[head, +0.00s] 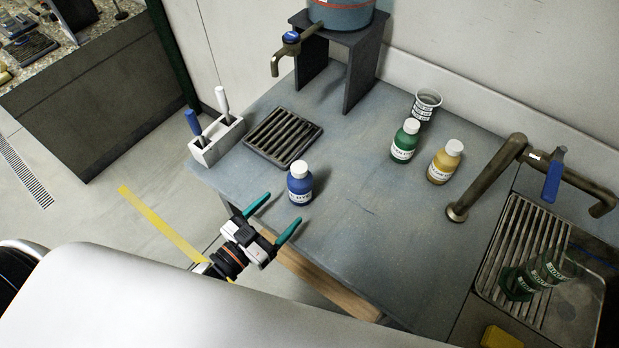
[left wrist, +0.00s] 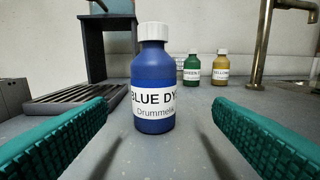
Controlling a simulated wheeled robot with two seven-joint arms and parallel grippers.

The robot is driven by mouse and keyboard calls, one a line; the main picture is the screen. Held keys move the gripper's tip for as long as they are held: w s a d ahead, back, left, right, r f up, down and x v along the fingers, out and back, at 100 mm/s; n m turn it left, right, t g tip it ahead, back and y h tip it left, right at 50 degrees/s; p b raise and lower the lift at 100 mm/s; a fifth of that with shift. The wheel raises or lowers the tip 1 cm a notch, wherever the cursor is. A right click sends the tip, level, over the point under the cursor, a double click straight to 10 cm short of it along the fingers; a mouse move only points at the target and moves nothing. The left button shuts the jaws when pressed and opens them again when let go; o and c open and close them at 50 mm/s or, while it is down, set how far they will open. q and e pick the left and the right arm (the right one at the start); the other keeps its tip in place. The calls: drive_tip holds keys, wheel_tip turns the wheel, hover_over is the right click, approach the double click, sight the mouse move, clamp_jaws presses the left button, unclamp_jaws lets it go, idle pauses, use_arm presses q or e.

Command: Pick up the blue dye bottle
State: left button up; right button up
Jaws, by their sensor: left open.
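The blue dye bottle (head: 300,186) stands upright on the grey bench top, with a white cap and a white label. In the left wrist view the blue dye bottle (left wrist: 153,85) stands straight ahead, midway between the two fingers and beyond their tips. My left gripper (head: 273,217) is open and empty at the bench's front edge, its teal fingers pointing at the bottle. Its fingers also show in the left wrist view (left wrist: 160,112), one on each side. My right gripper is in neither view.
A green dye bottle (head: 404,141), a yellow dye bottle (head: 445,162) and a clear cup (head: 426,106) stand further back right. A slatted drain grate (head: 283,136) and a white holder (head: 216,140) are at left. A tank stand (head: 363,65) and a brass faucet (head: 487,178) rise behind and right.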

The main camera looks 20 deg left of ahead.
sight(294, 195)
use_arm(q)
drive_tip(key=shift+w+d+r+p, duration=0.2)
drive_tip(key=shift+w+d+p, duration=0.05)
drive_tip(key=shift+w, duration=0.35)
drive_tip(key=shift+w+d+r+p, duration=0.15)
drive_tip(key=shift+w+d+p, duration=0.1)
drive_tip(key=shift+w, duration=0.35)
drive_tip(key=shift+x, duration=1)
drive_tip(key=shift+w+d+f, duration=0.1)
drive_tip(key=shift+w+f, duration=0.1)
drive_tip(key=shift+w, duration=0.15)
drive_tip(key=shift+w+d+p, duration=0.15)
drive_tip(key=shift+w+p, duration=0.2)
drive_tip(key=shift+p, duration=0.05)
drive_tip(key=x, duration=0.1)
drive_tip(key=p+x, duration=0.1)
drive_tip(key=x, duration=0.1)
drive_tip(key=shift+w+r, duration=0.15)
drive_tip(key=shift+w, duration=0.65)
drive_tip(key=c, duration=1.1)
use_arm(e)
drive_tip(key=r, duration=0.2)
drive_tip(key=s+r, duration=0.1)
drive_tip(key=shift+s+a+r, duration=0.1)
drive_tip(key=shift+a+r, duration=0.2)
use_arm(q)
drive_tip(key=shift+c, duration=0.2)
